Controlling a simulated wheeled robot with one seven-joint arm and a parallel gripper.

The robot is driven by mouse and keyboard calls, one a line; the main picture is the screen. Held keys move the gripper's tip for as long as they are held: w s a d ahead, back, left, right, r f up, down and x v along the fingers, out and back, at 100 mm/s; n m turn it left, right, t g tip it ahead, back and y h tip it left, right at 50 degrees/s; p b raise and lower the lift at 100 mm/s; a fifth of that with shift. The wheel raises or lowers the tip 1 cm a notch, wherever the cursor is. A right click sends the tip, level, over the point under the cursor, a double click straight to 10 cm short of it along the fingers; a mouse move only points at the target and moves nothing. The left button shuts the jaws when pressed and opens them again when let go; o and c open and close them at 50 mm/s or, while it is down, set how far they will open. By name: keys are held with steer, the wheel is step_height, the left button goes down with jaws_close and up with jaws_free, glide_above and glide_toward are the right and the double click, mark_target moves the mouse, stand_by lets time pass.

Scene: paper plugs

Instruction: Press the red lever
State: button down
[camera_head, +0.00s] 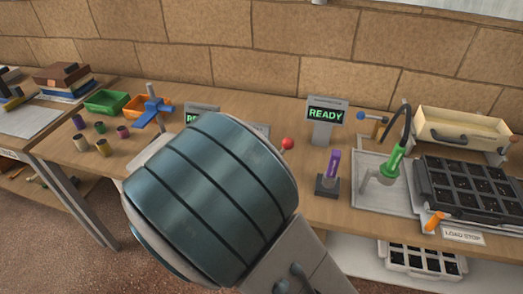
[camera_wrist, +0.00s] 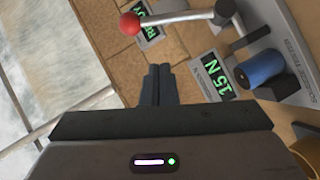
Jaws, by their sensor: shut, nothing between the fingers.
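The red lever shows in the head view as a red ball knob (camera_head: 287,143) just past my arm, which hides most of its stand. In the wrist view the red knob (camera_wrist: 130,23) sits at the end of a pale lever arm (camera_wrist: 178,18), which runs right to a grey stand (camera_wrist: 275,45) with a blue cylinder (camera_wrist: 260,67) on it. My gripper (camera_wrist: 159,70) is shut and empty. In the wrist picture its fingertips lie below the knob and lever arm, apart from them. The head view does not show the fingers; my arm covers them.
A green display reading "15 N" (camera_wrist: 221,86) stands beside the lever stand. A READY display (camera_head: 325,115), a purple-topped holder (camera_head: 332,166) and a black cell tray (camera_head: 425,165) are to the right. Green (camera_head: 107,101) and orange bins and small cylinders are at the left.

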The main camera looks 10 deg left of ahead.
steer(key=v, duration=0.6)
steer(key=shift+a, duration=0.15)
steer(key=shift+s+f, duration=0.1)
steer(key=shift+s, duration=0.05)
steer(key=d+m+g+y+p, duration=0.15)
steer(key=d+g, duration=0.65)
steer(key=d, duration=0.8)
steer(key=s+d+r+m+y+p, duration=0.3)
steer(key=s+d+y, duration=0.5)
steer(key=s+d, duration=0.3)
steer(key=shift+s+d+r+m+g, duration=0.3)
steer(key=shift+d+r+m+g, duration=0.15)
steer(key=shift+d+m, duration=0.3)
